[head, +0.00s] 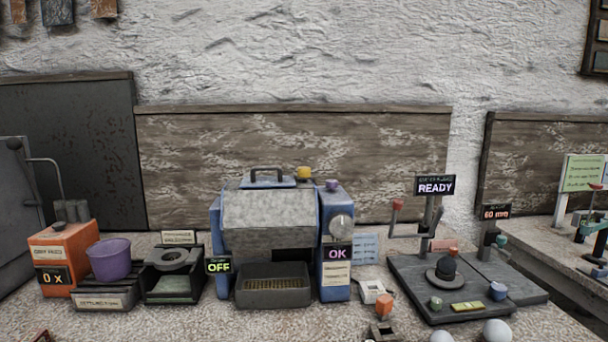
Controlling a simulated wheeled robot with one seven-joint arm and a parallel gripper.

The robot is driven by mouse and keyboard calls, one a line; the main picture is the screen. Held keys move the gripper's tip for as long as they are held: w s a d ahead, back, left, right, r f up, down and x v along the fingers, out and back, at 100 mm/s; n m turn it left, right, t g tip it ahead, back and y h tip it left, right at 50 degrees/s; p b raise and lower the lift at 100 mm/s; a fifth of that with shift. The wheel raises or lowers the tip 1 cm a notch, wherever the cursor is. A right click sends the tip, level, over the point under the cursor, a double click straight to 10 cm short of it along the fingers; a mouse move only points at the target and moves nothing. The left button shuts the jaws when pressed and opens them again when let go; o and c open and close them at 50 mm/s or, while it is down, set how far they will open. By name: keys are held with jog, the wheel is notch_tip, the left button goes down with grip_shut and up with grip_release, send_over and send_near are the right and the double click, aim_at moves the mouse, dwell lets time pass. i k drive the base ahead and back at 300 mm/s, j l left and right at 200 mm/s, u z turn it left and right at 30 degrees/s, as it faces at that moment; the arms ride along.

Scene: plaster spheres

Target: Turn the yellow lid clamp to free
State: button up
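A small yellow knob (303,172), which looks like the lid clamp, sits on top of the blue and grey machine (268,222), right of its lid with a dark handle (268,172). The lid looks closed. I cannot tell from here which way the clamp is turned. My gripper is not in view.
A purple knob (332,185) stands close right of the yellow one. Left are an orange box (65,258) and a purple bucket (110,258). A dark plate (450,285) with knobs and a READY sign (435,186) is right. White spheres (497,330) lie in front.

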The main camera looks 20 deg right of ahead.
aim_at(303, 172)
jog(key=i+l, duration=0.1)
jog(key=l, duration=0.4)
jog(key=i+l, duration=0.1)
jog(key=l, duration=0.35)
jog(key=i+l, duration=0.1)
jog(key=l, duration=0.4)
jog(key=i+l, duration=0.1)
jog(key=l, duration=0.35)
jog(key=u, duration=0.05)
